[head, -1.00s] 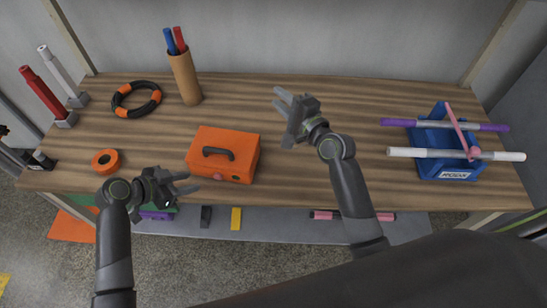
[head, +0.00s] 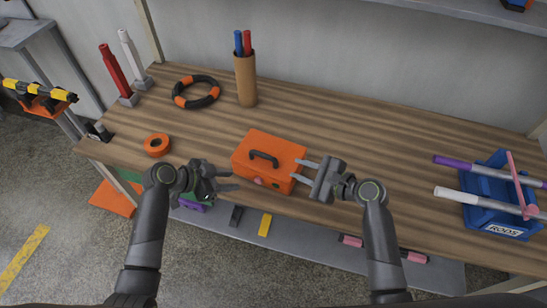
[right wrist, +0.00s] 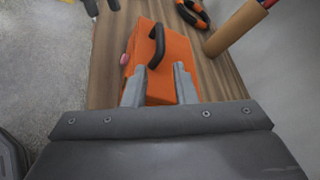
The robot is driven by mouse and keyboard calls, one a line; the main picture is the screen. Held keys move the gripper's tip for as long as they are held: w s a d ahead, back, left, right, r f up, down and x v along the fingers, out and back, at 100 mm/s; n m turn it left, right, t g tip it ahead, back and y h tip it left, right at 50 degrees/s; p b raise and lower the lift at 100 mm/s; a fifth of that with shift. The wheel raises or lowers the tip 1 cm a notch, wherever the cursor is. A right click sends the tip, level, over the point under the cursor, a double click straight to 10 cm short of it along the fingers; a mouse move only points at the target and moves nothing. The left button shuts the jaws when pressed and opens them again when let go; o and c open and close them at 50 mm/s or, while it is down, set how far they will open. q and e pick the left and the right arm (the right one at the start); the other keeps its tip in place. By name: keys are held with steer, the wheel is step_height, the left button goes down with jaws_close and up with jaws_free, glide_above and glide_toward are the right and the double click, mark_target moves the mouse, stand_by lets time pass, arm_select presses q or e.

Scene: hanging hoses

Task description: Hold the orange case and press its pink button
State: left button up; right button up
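The orange case (head: 282,154) with a black handle (head: 264,157) sits upright near the table's front edge. Its pink button (head: 257,181) is on the front face, and also shows at the case's left side in the right wrist view (right wrist: 124,59). My right gripper (head: 302,171) is open at the case's right end. In the right wrist view its fingers (right wrist: 158,86) are spread and overlap the near end of the case; I cannot tell whether they touch it. My left gripper (head: 236,180) is open and empty, left of the case's front and apart from the button.
An orange tape roll (head: 157,144) lies left of the case. A blue rod box (head: 495,205) is at the right. The wooden table (head: 370,150) is clear between case and box.

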mark_target(273, 161)
steer(key=x, duration=1.2)
steer(key=shift+w+a, duration=0.2)
steer(key=shift+a, duration=0.15)
jaws_close()
steer(key=shift+c, duration=1.3)
jaws_free()
jaws_close()
steer(key=shift+s+f, duration=0.15)
steer(key=shift+f, duration=0.2)
arm_select(q)
steer(key=shift+c, duration=0.2)
